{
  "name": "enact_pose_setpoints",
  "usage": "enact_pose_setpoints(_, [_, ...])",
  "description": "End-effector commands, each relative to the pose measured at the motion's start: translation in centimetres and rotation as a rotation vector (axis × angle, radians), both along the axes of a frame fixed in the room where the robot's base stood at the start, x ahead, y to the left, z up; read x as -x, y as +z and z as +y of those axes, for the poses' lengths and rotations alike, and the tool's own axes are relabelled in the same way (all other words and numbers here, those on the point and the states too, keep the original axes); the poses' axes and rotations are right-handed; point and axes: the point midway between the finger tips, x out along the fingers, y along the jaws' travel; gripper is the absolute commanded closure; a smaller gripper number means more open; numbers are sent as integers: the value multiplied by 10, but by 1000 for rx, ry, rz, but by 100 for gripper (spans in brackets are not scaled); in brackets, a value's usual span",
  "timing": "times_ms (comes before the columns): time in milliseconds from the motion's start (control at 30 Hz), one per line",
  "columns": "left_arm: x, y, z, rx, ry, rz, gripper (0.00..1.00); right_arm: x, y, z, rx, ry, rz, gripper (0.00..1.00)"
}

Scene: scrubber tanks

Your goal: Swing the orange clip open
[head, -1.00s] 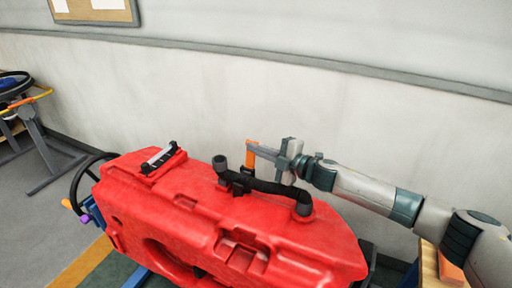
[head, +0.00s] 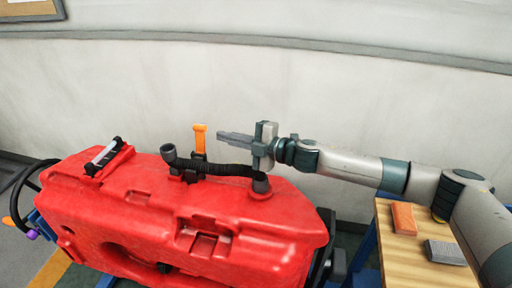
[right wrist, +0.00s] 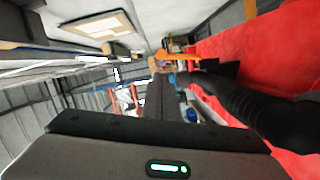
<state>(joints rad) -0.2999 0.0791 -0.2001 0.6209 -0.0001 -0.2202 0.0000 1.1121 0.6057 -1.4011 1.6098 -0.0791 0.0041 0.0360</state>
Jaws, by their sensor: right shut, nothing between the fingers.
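The orange clip (head: 200,138) stands upright on top of the red tank (head: 110,200), beside the black hose (head: 230,170). In the right wrist view the orange clip (right wrist: 178,57) shows beyond the fingers, near the red surface. My right gripper (head: 222,136) is shut and empty. Its fingers point left at the clip's height, with a small gap between the fingertips and the clip in the head view. The clip's base is partly hidden among dark fittings. My left gripper is not in view.
The hose curves from a grey elbow (head: 168,152) to a port on the tank's right, under my right gripper. A pale wall (head: 330,90) stands behind. A wooden table (head: 400,265) at right holds an orange block (head: 404,218) and a grey block (head: 445,252).

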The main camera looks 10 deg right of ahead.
Motion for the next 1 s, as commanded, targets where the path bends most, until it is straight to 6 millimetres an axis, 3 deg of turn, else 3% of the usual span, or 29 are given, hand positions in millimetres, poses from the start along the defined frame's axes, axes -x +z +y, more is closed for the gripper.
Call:
enact_pose_setpoints(200, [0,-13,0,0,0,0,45,22,1,-35,2,-2,-1,100])
enact_pose_setpoints(500, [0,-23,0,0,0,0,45,46,6,-69,0,0,-1,100])
enact_pose_setpoints(1000, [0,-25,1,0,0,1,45,52,9,-78,-1,1,-1,100])
